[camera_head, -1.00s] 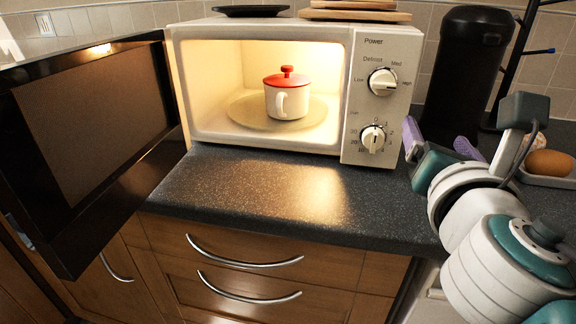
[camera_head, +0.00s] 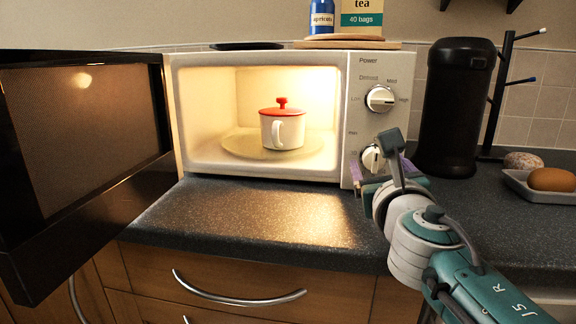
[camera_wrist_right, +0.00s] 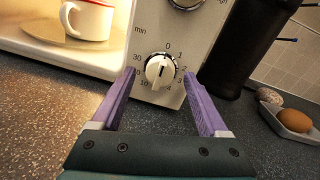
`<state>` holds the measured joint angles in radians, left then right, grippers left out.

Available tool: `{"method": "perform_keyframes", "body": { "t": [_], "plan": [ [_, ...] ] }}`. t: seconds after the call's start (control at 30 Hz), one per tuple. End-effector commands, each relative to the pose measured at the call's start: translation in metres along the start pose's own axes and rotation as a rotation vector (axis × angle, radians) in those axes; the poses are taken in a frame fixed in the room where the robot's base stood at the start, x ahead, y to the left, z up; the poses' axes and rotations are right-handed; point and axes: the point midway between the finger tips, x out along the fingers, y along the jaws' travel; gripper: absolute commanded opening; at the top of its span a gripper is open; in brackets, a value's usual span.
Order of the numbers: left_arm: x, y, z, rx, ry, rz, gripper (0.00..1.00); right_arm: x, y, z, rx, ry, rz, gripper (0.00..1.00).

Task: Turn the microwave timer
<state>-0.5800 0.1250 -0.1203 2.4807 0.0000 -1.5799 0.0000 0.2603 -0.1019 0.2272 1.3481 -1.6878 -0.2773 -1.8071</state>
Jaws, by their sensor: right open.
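The microwave (camera_head: 256,58) stands on the counter with its door (camera_head: 85,130) swung wide open to the left. On its right-hand panel, the timer knob (camera_head: 372,158) is below the power knob (camera_head: 380,99). The timer knob also shows in the right wrist view (camera_wrist_right: 159,69), a white dial ringed by numbers. My right gripper (camera_wrist_right: 164,82) is open and empty, its purple fingers to either side of the timer knob and apart from it in the picture. In the head view my right wrist partly hides the gripper and the lower panel. My left gripper is not in view.
A white mug with a red lid (camera_head: 283,128) sits on the glass plate inside the lit microwave. The counter (camera_head: 250,215) before the microwave is clear.

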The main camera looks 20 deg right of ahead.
Motion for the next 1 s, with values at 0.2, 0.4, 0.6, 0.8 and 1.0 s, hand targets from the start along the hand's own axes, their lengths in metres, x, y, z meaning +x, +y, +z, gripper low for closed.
{"method": "perform_keyframes", "body": {
  "t": [0.2, 0.4, 0.6, 0.8, 1.0],
  "plan": [
    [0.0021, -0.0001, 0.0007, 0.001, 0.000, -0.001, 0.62, 0.0075, -0.0005, 0.0003, 0.001, 0.000, -0.001, 0.78],
    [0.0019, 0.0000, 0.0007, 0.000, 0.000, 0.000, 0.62, 0.0072, -0.0005, 0.0003, 0.001, 0.000, -0.001, 0.74],
    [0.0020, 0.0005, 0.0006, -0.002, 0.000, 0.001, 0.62, 0.0070, -0.0004, 0.0002, 0.001, 0.000, -0.001, 0.52],
    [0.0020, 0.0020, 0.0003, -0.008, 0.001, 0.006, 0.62, 0.0069, -0.0004, 0.0002, 0.001, 0.000, -0.001, 0.29],
    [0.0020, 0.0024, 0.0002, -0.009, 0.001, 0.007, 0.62, 0.0069, -0.0003, 0.0002, 0.001, 0.000, -0.001, 0.07]
  ]
}}
